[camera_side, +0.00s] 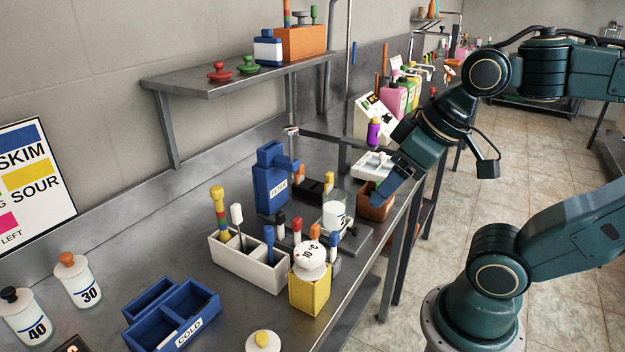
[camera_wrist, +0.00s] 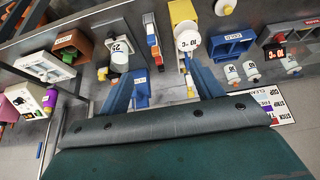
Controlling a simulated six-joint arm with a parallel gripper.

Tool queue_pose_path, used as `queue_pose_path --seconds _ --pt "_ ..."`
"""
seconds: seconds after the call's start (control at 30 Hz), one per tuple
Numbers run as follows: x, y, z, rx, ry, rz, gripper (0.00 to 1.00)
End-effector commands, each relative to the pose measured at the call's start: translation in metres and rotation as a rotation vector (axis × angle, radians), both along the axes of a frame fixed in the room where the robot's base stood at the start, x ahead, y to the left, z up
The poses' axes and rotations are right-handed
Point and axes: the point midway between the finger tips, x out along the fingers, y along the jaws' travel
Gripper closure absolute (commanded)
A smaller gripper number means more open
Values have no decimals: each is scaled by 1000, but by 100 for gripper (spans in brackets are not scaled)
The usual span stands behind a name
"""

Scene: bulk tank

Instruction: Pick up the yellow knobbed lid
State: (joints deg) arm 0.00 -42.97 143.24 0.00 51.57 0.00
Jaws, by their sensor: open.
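The yellow knobbed lid (camera_side: 262,342) is a white disc with a yellow knob, on the steel bench at the bottom edge of the side view, partly cut off. A small pale knobbed piece at the top of the wrist view (camera_wrist: 225,6) looks like the same lid. My gripper (camera_side: 380,195) is at the right edge of the bench, above and beside the brown box, well apart from the lid. In the wrist view my gripper's two blue fingers (camera_wrist: 163,88) are spread wide, with nothing held between them.
A yellow box with a white dial (camera_side: 309,290), a white tool caddy (camera_side: 245,262) and a blue COLD tray (camera_side: 185,325) stand near the lid. The blue filter unit (camera_side: 272,180) and beaker (camera_side: 335,212) stand further back. Red (camera_side: 219,71) and green (camera_side: 249,65) lids sit on the shelf.

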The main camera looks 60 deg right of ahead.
Motion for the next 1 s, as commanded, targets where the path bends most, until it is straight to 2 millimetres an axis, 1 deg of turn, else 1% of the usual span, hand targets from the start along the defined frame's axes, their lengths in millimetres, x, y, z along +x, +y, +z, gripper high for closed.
queue_pose_path --seconds 0.03,0.07,0.37,0.57,0.77,1.0 --pt "0 0 0 0 0 0 25" --pt "0 0 0 0 0 0 19" --pt "0 0 0 1 0 -2 19" --pt "6 4 -1 32 14 -36 19" --pt "22 14 -7 124 56 -146 19" --pt "49 35 -20 277 141 -351 19"
